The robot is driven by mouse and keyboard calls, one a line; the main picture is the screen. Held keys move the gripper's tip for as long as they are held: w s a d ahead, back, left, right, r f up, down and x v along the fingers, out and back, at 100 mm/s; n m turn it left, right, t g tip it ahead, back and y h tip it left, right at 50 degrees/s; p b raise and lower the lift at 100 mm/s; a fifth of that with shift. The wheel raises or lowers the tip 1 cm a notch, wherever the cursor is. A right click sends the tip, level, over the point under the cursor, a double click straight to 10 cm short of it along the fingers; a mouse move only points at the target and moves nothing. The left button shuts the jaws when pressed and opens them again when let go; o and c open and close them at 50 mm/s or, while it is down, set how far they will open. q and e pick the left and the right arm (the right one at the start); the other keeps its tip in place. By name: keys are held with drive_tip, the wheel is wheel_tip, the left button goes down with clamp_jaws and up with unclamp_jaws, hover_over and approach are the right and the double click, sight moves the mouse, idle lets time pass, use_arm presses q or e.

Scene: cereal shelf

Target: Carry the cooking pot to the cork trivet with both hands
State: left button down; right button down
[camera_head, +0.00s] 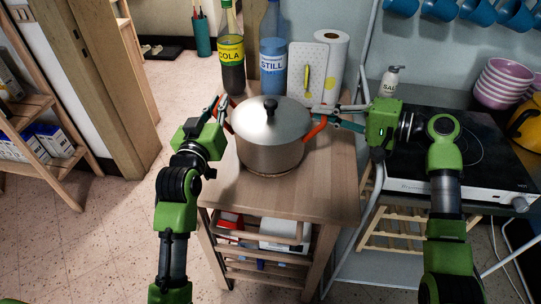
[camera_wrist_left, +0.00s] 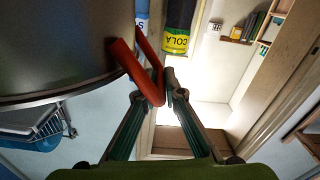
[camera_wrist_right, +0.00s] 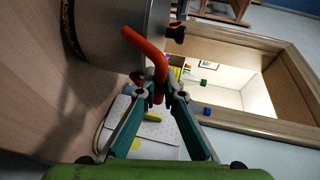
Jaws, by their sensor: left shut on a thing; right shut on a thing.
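The steel cooking pot (camera_head: 270,150) is upright with its lid (camera_head: 272,118) on, over the wooden cart top. A thin tan edge, apparently the cork trivet (camera_wrist_right: 69,25), shows under the pot; the rest is hidden. I cannot tell whether a small gap remains between them. My left gripper (camera_head: 222,112) is at the pot's left side, shut on a red handle (camera_wrist_left: 150,72). My right gripper (camera_head: 328,116) is at the right side, shut on the orange-red handle (camera_wrist_right: 158,58).
A cola bottle (camera_head: 231,55), a water bottle (camera_head: 272,55), a white perforated board (camera_head: 305,75) and a paper roll (camera_head: 332,50) stand behind the pot. The cart's front top (camera_head: 285,198) is clear. A black hob (camera_head: 465,150) is at the right.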

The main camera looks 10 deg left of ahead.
use_arm(q)
drive_tip(key=shift+f+b, duration=0.65)
drive_tip(key=shift+f, duration=0.05)
use_arm(e)
drive_tip(key=shift+w+d+f, duration=0.15)
drive_tip(key=shift+f, duration=0.5)
use_arm(q)
drive_tip(key=c, duration=2.1)
unclamp_jaws()
drive_tip(key=shift+c, duration=0.2)
use_arm(e)
drive_tip(key=c, duration=2.2)
unclamp_jaws()
use_arm(q)
drive_tip(key=shift+s, duration=0.1)
use_arm(e)
drive_tip(key=shift+o, duration=0.2)
drive_tip(key=shift+s, duration=0.2)
use_arm(q)
drive_tip(key=shift+s, duration=0.45)
drive_tip(key=s, duration=1.1)
use_arm(e)
drive_tip(key=v, duration=1.1)
drive_tip(key=shift+s+d, duration=0.25)
drive_tip(key=shift+d, duration=0.1)
use_arm(q)
drive_tip(key=shift+a, duration=0.1)
